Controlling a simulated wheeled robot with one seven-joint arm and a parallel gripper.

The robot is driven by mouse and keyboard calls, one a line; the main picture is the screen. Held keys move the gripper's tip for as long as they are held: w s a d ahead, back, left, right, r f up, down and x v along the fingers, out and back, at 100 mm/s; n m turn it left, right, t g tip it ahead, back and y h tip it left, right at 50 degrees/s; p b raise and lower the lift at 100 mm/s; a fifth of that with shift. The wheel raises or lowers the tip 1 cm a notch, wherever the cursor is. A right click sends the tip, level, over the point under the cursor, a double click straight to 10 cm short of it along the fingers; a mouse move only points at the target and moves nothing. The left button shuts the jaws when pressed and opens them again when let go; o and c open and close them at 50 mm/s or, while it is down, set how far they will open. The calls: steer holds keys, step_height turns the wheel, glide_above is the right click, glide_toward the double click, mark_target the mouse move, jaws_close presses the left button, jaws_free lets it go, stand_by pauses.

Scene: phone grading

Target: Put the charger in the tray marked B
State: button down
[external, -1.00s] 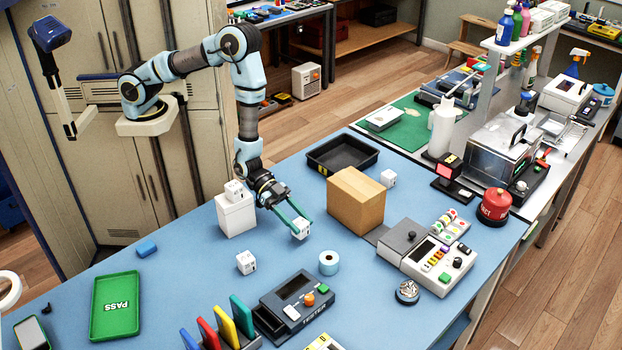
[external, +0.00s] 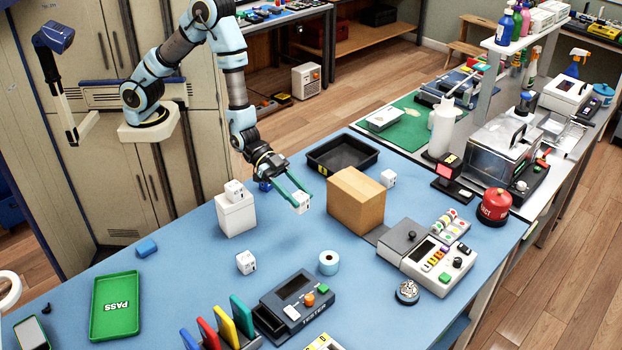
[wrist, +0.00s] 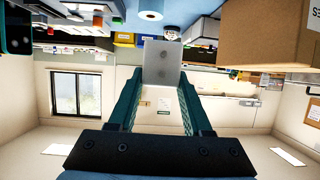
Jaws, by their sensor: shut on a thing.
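My gripper (external: 296,198) is shut on a small white cube-shaped charger (external: 303,204), held above the blue table. In the wrist view the charger (wrist: 163,64) shows as a grey block between the teal fingertips. A black tray (external: 318,166) lies at the back of the table, beyond the gripper and slightly to its right. It has a small yellow label on its front, too small to read. Similar white cubes sit on a white box (external: 234,189), on the table at front left (external: 246,262), and right of the cardboard box (external: 388,178).
A tall cardboard box (external: 356,205) stands just right of my gripper, near the black tray. The white box (external: 236,215) stands to its left. A tape roll (external: 329,262), a tester (external: 297,300) and a green PASS tray (external: 115,281) are nearer the front.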

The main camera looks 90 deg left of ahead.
mark_target(299, 193)
steer(key=r, duration=0.3)
steer(key=shift+w+a+r, duration=0.15)
steer(key=shift+w+r, duration=0.05)
steer(key=shift+r, duration=0.2)
steer(key=w+a+n+t+y+b, duration=0.1)
steer(key=w+a+n+y+b, duration=0.1)
steer(key=w+a+y, duration=0.1)
steer(key=w+a+r+n+t+y+b, duration=0.1)
steer(key=w+a+n+y+b, duration=0.1)
steer(key=a, duration=0.4)
steer(key=w+a+r+n+t+y+b, duration=0.1)
steer(key=w+a+n+y, duration=0.2)
steer(key=w+a+n, duration=0.1)
steer(key=shift+w+a+r+t+y+b, duration=0.1)
steer(key=shift+w+a+t+y+b, duration=0.1)
steer(key=shift+w+a, duration=0.35)
steer(key=shift+w+a+t+y+b, duration=0.2)
steer(key=shift+w, duration=0.5)
steer(key=s+a+f+n+g+y+b, duration=0.1)
steer(key=a+f+n+g+y+b, duration=0.15)
steer(key=a+n+y, duration=0.45)
steer(key=s+a+f+n+g+y+b, duration=0.1)
steer(key=a+n+g+y+b, duration=0.2)
steer(key=a, duration=0.8)
steer(key=shift+t, duration=0.65)
step_height(299, 193, down, 9)
steer(key=shift+d+f, duration=0.1)
steer(key=shift+f, duration=2.3)
steer(key=shift+f, duration=0.15)
